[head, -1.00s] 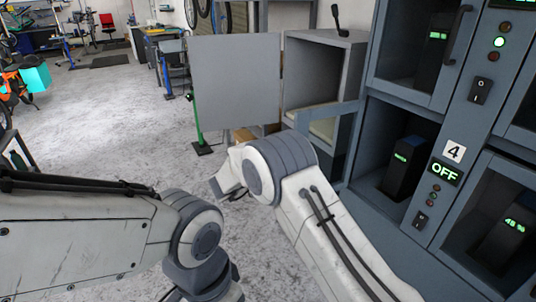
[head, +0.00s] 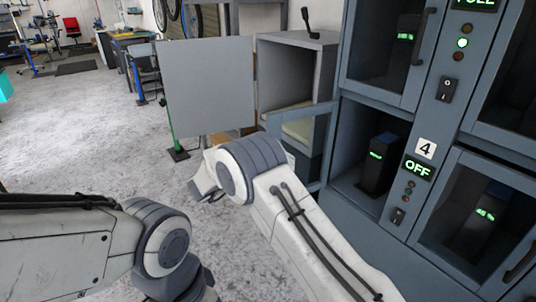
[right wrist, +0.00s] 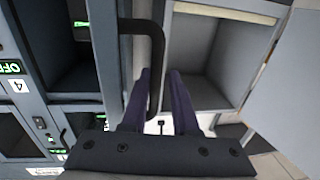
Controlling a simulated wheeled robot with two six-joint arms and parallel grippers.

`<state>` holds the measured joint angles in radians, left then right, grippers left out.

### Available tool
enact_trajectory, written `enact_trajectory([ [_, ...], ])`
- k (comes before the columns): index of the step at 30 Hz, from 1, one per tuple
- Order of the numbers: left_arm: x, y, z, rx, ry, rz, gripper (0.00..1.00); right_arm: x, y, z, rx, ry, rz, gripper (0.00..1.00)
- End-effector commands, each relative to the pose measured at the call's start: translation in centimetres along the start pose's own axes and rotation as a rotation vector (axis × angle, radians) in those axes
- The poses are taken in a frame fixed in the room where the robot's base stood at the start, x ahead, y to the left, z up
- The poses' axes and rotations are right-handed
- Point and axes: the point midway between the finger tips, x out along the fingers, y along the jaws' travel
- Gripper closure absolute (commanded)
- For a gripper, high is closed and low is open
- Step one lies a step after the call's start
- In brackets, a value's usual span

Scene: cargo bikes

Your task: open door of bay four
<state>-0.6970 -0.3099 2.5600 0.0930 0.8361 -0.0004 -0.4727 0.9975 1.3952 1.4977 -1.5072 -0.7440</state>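Bay four is marked by a white number 4 plate (head: 426,148) and a green OFF display (head: 417,168). Its compartment shows a dark battery (head: 380,165) with a green light. The bay's grey-framed door (head: 318,135) stands swung out to the left in the head view. In the right wrist view, a dark bar handle (right wrist: 157,50) on a door seen nearly edge-on runs down towards my right gripper (right wrist: 160,88). Its fingers are apart, with the handle's lower part between or just beside them; contact is unclear. The right gripper is hidden in the head view, and the left is out of view.
Other bays with dark batteries surround bay four, including a closed door with a handle (head: 420,45) above. A grey open-front cabinet (head: 300,75) and a flat grey panel (head: 205,85) stand to the left. The floor (head: 80,140) further left is clear.

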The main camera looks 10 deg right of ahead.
Motion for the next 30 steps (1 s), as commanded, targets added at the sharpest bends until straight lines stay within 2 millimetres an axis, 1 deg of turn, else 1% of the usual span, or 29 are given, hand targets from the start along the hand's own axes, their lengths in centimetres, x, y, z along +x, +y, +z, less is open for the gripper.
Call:
enact_trajectory([
  [8, 0.0, 0.0, 0.0, 0.000, 0.000, 0.000, 1.00, -0.3, -0.2, 0.2, -0.002, -0.002, -0.008, 0.73],
  [11, 0.0, 0.0, 0.0, 0.000, 0.000, 0.000, 1.00, -0.8, -0.2, 0.2, -0.002, -0.002, -0.010, 0.73],
  [14, 0.0, 0.0, 0.0, 0.000, 0.000, 0.000, 1.00, -2.0, -0.3, 0.1, -0.002, -0.002, -0.012, 0.73],
  [21, 0.0, 0.0, 0.0, 0.000, 0.000, 0.000, 1.00, -6.8, -0.3, 0.1, -0.001, -0.002, -0.012, 0.73],
  [24, 0.0, 0.0, 0.0, 0.000, 0.000, 0.000, 1.00, -8.6, -0.3, 0.1, -0.001, -0.002, -0.011, 0.73],
  [27, 0.0, 0.0, 0.0, 0.000, 0.000, 0.000, 1.00, -9.8, -0.3, 0.1, -0.001, -0.002, -0.010, 0.73],
  [30, 0.0, 0.0, 0.0, 0.000, 0.000, 0.000, 1.00, -10.5, -0.3, 0.1, -0.001, -0.002, -0.009, 0.73],
])
